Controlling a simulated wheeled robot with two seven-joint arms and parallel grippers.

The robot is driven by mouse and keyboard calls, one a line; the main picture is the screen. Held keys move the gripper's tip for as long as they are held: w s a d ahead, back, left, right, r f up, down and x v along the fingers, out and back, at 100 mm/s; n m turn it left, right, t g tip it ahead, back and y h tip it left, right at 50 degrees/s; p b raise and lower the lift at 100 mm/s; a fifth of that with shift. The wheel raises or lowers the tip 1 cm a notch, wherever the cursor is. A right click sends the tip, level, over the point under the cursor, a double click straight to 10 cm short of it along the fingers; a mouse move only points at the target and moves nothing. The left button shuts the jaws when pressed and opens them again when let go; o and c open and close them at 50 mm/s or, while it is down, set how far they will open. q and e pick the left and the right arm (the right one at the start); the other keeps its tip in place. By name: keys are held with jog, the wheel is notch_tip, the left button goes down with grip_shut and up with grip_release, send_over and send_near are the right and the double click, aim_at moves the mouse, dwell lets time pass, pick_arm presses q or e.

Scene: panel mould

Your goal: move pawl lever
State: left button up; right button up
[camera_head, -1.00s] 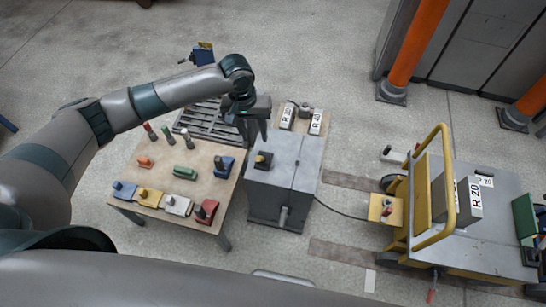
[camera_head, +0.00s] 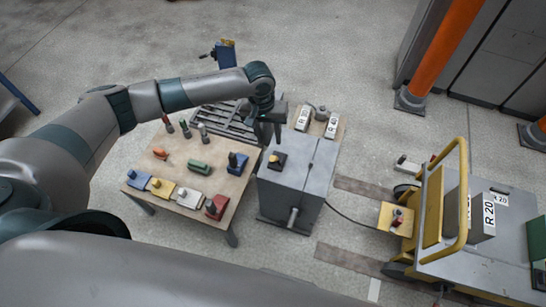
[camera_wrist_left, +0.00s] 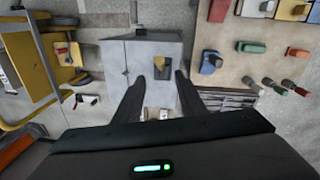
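No part can be told for sure as the pawl lever. A small black fixture with a yellow knob (camera_head: 277,160) sits on the left part of the grey box (camera_head: 308,172); it also seems to show in the left wrist view (camera_wrist_left: 162,68). My left gripper (camera_head: 268,137) hangs above the box's back left edge, near the fixture, with its fingers pointing down. In the left wrist view its two fingers (camera_wrist_left: 160,84) are spread with nothing between them. Contact with the box cannot be told. My right gripper is out of view.
A wooden table (camera_head: 178,165) left of the box holds blue, yellow, white and red blocks and several handled pieces. A slatted grate (camera_head: 222,121) lies behind it. A yellow-railed cart (camera_head: 462,190) stands at the right, with a cable towards the box.

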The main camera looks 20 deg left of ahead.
aim_at(273, 158)
pick_arm(q)
jog(key=f, duration=0.8)
jog(key=d+f, duration=0.1)
jog(key=f, duration=0.3)
jog(key=shift+d+f+p, duration=0.1)
jog(key=shift+f+p, duration=0.1)
jog(key=shift+p, duration=0.2)
jog(key=shift+f, duration=0.5)
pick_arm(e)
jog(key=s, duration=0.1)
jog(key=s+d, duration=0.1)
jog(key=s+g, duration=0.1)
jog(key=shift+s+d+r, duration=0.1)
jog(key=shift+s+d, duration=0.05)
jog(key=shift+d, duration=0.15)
pick_arm(q)
jog(key=shift+c, duration=0.2)
grip_shut()
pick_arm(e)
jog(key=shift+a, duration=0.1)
